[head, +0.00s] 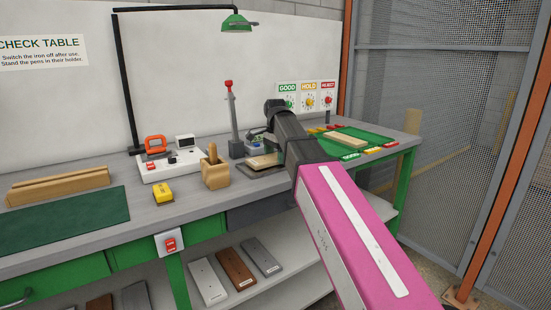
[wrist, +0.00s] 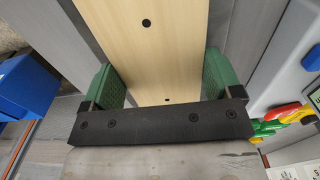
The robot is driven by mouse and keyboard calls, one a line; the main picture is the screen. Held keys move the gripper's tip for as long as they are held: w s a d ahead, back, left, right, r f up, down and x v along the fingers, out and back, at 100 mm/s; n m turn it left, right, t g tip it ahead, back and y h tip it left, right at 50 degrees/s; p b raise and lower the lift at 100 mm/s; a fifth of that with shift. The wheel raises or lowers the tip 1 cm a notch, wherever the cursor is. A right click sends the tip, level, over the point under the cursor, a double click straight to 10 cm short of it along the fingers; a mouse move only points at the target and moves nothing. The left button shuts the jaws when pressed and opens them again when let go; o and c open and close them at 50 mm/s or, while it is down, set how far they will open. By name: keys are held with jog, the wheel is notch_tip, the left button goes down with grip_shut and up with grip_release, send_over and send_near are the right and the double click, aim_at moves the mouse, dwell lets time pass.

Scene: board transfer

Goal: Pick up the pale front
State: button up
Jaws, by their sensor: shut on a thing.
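The pale front (wrist: 150,55) is a flat, light wood board with dark round holes. In the wrist view it lies between the two green pads of my gripper (wrist: 159,82), which is shut on its long sides. The board runs up out of the frame, so its far end is hidden. In the head view my arm hides most of the gripper. A small tan patch (head: 262,161) shows just left of the arm, low over the bench; I cannot tell how much clearance is under it.
Another pale board (head: 346,139) lies on a green mat (head: 377,143) to the right, with coloured labels around it. A red-topped post (head: 231,118), a wooden pen holder (head: 215,172) and a yellow block (head: 162,192) stand left of my arm. Wire mesh closes the right side.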

aim_at(276, 157)
notch_tip(276, 157, up, 10)
jog(key=shift+f, duration=0.2)
jog(key=shift+d, duration=0.1)
dwell(0.3)
